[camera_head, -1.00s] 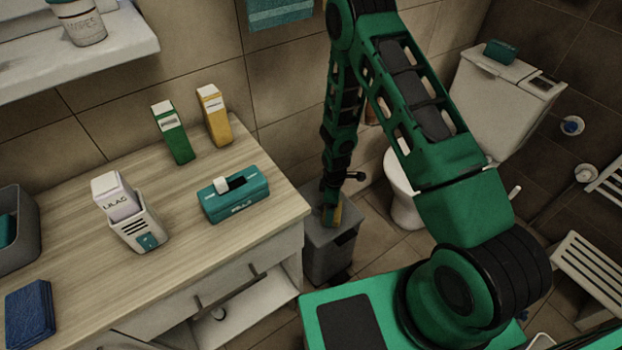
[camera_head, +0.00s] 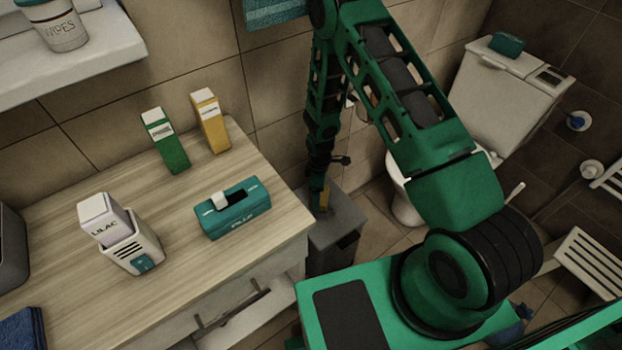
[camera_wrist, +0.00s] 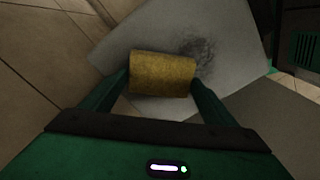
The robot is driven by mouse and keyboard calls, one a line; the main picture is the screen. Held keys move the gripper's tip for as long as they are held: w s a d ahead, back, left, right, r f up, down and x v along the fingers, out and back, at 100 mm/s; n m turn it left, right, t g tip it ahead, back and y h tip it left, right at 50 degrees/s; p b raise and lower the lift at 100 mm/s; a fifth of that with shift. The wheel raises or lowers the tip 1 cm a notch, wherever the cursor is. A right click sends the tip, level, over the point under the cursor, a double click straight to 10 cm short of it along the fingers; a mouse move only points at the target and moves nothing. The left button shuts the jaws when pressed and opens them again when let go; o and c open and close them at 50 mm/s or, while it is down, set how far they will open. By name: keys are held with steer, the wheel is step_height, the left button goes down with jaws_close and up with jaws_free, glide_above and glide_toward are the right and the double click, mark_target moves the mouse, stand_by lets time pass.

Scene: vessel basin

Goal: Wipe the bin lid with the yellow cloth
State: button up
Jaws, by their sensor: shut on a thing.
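The yellow cloth (camera_wrist: 163,75) is a rolled or folded pad held between the two fingers of my gripper (camera_wrist: 160,88) in the wrist view. It lies over the grey bin lid (camera_wrist: 238,48); I cannot tell whether it presses on it. A dark smudge (camera_wrist: 203,55) shows on the lid just right of the cloth, partly hidden by it. In the head view my gripper (camera_head: 321,205) points down at the bin lid (camera_head: 345,212), and a bit of yellow shows there. The bin stands on the floor right of the counter.
A wooden counter (camera_head: 190,230) is left of the bin, with a teal box (camera_head: 235,212), a white LILAC dispenser (camera_head: 125,240), and green (camera_head: 165,142) and yellow (camera_head: 210,122) cartons. The toilet (camera_head: 505,95) stands right of the bin. Tiled wall is behind.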

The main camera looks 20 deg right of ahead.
step_height(320, 180, up, 3)
steer(key=shift+s+a+f, duration=0.15)
steer(key=shift+f, duration=0.05)
steer(key=shift+d+r, duration=0.2)
steer(key=shift+r, duration=2.45)
steer(key=shift+r, duration=0.1)
